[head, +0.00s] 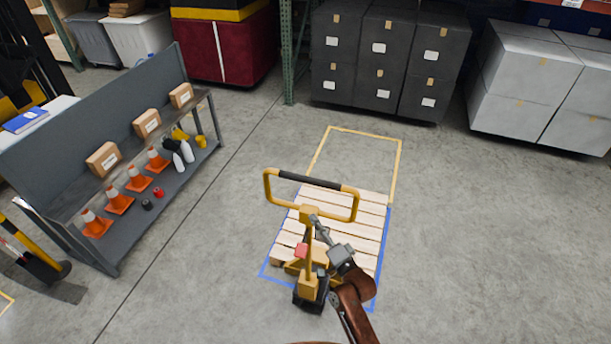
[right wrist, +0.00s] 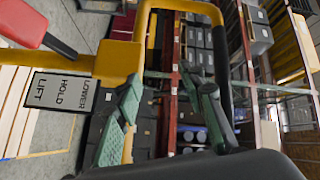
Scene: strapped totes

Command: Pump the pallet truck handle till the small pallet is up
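The yellow pallet truck handle (head: 309,251) rises from the truck, with a wide loop (head: 266,192) and a black grip (head: 305,180) on top. A red lever (head: 301,250) sits beside its shaft. The right wrist view shows a LIFT, HOLD, LOWER plate (right wrist: 62,93) and the red lever (right wrist: 22,22). The small pallet (head: 347,220) of pale planks lies within blue floor tape; its height is hard to judge. My right gripper (head: 314,220) is close by the lower part of the loop. Its fingers (right wrist: 162,85) are apart, with nothing visibly clamped. My left gripper is out of view.
A yellow taped rectangle (head: 398,165) lies empty behind the pallet. A grey shelf bench (head: 92,128) with boxes and cones stands at left. Dark totes (head: 390,55) and white totes (head: 528,85) stand at the back. The floor at right is clear.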

